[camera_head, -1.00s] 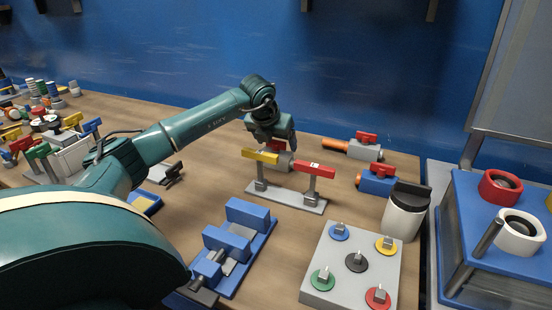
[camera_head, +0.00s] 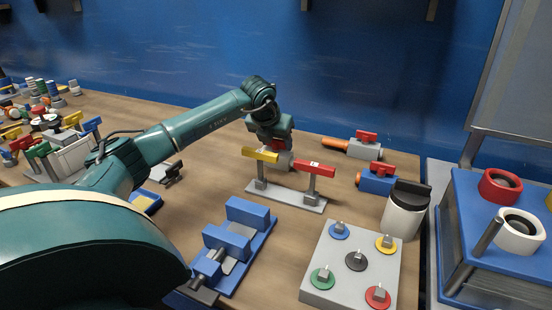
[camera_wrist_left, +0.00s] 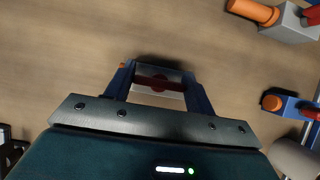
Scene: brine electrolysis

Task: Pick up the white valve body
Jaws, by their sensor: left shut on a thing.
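The white valve body (camera_head: 281,161) is a pale block behind the stand with the yellow and red handles. My left gripper (camera_head: 276,146) reaches down over it from above. In the left wrist view the gripper (camera_wrist_left: 158,88) has its two blue fingers shut on the valve body (camera_wrist_left: 160,99), one on each side. A dark red part lies across the block, and a bit of orange shows at its upper left. In the head view the stand's handles partly hide the valve body, and I cannot tell whether it touches the table. My right gripper is not in view.
The stand (camera_head: 287,197) is close in front of my gripper. A grey valve (camera_head: 364,150) and a blue valve (camera_head: 376,183) lie to the right, near a white canister (camera_head: 403,216). A blue vise (camera_head: 236,245) and a knob panel (camera_head: 322,296) are nearer. A blue wall rises behind.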

